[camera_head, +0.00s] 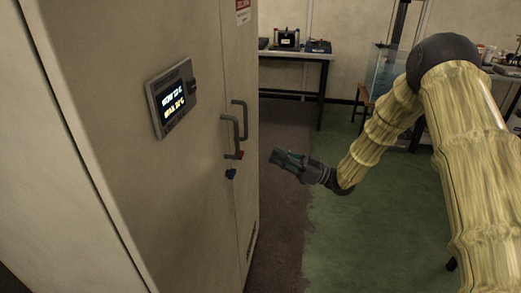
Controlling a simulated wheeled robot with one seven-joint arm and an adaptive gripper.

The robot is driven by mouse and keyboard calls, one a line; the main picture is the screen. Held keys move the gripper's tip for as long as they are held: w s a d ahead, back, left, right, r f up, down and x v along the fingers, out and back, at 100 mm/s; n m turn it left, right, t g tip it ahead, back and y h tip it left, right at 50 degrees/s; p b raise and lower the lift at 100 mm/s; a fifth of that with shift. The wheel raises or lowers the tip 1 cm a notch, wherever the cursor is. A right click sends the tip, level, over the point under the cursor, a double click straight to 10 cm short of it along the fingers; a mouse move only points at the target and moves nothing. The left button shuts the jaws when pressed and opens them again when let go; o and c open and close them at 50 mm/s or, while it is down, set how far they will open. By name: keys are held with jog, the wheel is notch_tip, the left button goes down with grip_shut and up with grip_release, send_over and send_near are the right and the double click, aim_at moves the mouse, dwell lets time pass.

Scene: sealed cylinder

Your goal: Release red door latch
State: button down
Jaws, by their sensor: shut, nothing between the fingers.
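The red door latch (239,155) sits at the lower end of a grey door handle (231,134) on the tall beige cabinet (120,70). A blue latch (231,174) is just below and left of it. Both cabinet doors look closed. My gripper (275,155) is shut and empty. In the picture it is a little to the right of the red latch, pointing left toward the cabinet, with a visible gap between them. The exact depth of that gap is hard to tell.
A display panel (172,97) is mounted on the cabinet's left door. A second handle (242,118) is beside the first. A bench (322,58) with equipment stands at the back. The floor (285,215) before the cabinet is clear.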

jog(key=p+x, duration=0.1)
jog(key=x, duration=0.8)
jog(key=shift+a+r, duration=0.15)
jog(key=shift+a, duration=0.15)
